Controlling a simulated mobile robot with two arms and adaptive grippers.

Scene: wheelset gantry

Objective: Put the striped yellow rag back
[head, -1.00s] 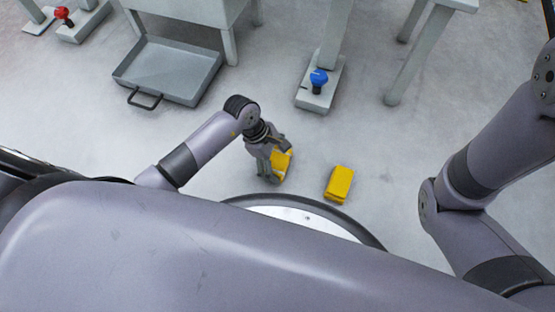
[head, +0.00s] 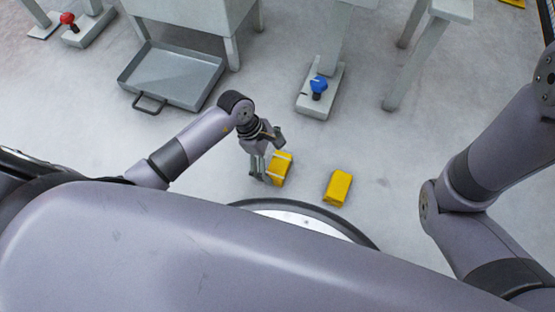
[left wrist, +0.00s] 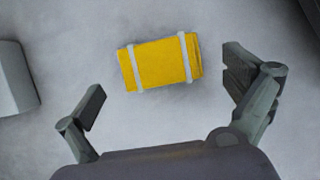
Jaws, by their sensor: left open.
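The striped yellow rag (head: 282,168), a folded yellow block with two pale bands, lies on the grey floor in front of my base. My left gripper (head: 268,154) is open and empty beside it, at its upper left in the head view, partly covering its edge. In the left wrist view the rag (left wrist: 160,63) lies whole ahead of the spread fingers (left wrist: 165,80), with floor showing between it and each finger. A plain yellow rag (head: 338,188) without visible bands lies on the floor to the right. My right gripper is out of view.
A grey tray (head: 150,66) with a handle lies on the floor at upper left. A blue knob (head: 318,85) and a red knob (head: 67,18) sit on grey feet of the stands. Open floor lies around both rags.

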